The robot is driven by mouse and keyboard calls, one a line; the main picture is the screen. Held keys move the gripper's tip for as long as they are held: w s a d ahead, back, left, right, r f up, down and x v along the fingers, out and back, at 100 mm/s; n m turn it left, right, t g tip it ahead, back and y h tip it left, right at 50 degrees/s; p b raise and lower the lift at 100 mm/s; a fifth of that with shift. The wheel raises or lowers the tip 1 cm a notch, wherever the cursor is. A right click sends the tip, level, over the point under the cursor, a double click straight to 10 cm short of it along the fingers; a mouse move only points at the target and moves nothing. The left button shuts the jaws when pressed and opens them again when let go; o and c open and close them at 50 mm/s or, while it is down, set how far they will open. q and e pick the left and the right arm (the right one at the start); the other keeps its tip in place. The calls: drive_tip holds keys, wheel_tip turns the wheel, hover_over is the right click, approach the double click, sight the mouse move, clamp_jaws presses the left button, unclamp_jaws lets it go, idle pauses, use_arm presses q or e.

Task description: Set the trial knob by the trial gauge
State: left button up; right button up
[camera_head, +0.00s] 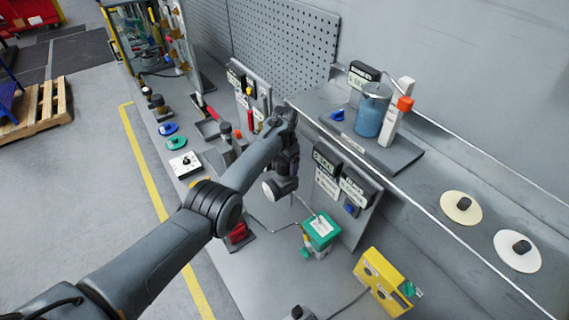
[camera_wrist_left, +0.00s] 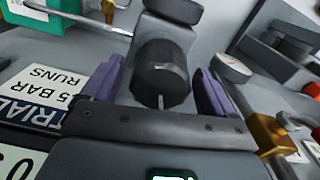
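My left gripper (camera_head: 284,184) is by the sloped panel, left of its white labels, in the head view. In the left wrist view its two purple-padded fingers (camera_wrist_left: 161,90) stand apart on either side of a black round knob (camera_wrist_left: 160,72) with a pale line. Gaps show between the pads and the knob. A tilted label (camera_wrist_left: 30,85) beside it reads "TRIAL" and "5 BAR RUNS", partly cut off. A white-faced round part (camera_wrist_left: 232,68) stands to the right; no reading is legible, and I cannot tell whether it is the trial gauge.
A green box (camera_head: 321,229) with a pipe stands close to the gripper, and a yellow box (camera_head: 383,282) stands farther right. A blue knob (camera_head: 351,208) is on the panel. A shelf behind holds a blue cylinder (camera_head: 370,115). The bench front between the boxes is partly clear.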

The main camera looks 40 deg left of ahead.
use_arm(q)
drive_tip(key=c, duration=1)
drive_tip(key=m, duration=0.3)
drive_tip(key=shift+p, duration=0.35)
drive_tip(key=m, duration=0.3)
drive_tip(key=shift+m, duration=0.9)
